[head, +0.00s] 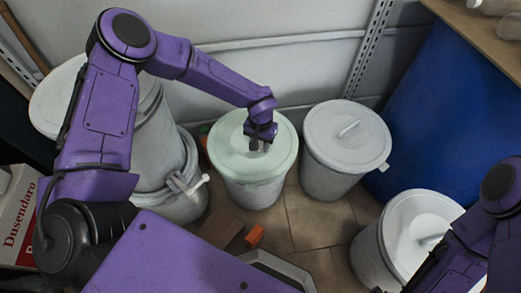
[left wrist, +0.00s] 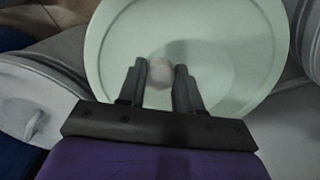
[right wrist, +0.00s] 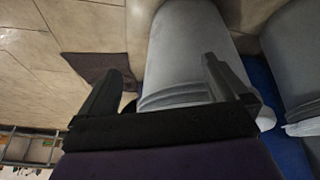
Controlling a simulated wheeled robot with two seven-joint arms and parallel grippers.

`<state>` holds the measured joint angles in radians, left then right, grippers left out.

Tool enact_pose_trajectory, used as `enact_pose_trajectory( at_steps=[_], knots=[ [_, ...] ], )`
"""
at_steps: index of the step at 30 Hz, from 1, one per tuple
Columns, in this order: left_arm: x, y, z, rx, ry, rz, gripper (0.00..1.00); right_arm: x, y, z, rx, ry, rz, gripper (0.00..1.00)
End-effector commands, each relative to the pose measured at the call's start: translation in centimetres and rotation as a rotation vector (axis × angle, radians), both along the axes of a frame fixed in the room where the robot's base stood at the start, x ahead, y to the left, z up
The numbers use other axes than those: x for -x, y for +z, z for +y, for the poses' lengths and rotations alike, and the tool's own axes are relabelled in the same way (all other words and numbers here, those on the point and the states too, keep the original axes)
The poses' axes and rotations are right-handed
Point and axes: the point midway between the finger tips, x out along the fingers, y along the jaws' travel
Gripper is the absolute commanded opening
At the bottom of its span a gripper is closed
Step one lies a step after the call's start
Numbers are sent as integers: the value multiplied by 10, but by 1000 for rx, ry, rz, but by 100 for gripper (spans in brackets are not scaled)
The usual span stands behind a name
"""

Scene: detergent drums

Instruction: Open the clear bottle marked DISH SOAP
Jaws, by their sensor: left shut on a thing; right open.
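A pale green-tinted drum (head: 255,190) stands in the middle of the head view with its round lid (head: 225,150) on top. No DISH SOAP label is readable on it, and I see no separate clear bottle marked so. My left gripper (head: 258,145) reaches down onto the lid's centre. In the left wrist view, its two fingers (left wrist: 160,78) are shut on the lid's small round knob (left wrist: 160,70). The lid (left wrist: 235,45) appears to sit on the drum. My right gripper (right wrist: 160,85) is open and empty, with a grey drum (right wrist: 185,40) beyond its fingers.
White lidded drums stand right of it (head: 345,135) and at lower right (head: 415,225). Stacked drums (head: 150,130) stand on the left. An orange block (head: 255,236) lies on the tiled floor. A wall is close behind.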

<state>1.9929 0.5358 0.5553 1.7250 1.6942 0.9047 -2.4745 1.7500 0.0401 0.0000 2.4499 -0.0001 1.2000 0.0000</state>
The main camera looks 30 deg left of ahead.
Motion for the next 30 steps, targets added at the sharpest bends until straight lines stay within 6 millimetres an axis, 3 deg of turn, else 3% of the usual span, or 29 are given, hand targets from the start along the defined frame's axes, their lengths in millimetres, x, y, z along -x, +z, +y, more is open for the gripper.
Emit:
enact_pose_trajectory(
  at_steps=[9, 19, 20, 22, 30],
  knots=[
    [-8, -41, 4, -1, -3, 0, 0, 0, -13, 0, 0, 0, 0, 100],
    [-8, -44, 4, 0, -2, 0, 0, 0, -12, 0, 0, 0, 0, 100],
    [-8, -45, 4, 0, -2, 0, 38, 0, -12, 0, 0, 0, 0, 100],
    [-8, -44, 4, 0, -2, 0, 60, 0, -12, 0, 0, 0, 0, 100],
    [-8, -43, 4, 0, -1, -1, 60, 0, -12, 0, 0, 0, 0, 100]
  ],
)
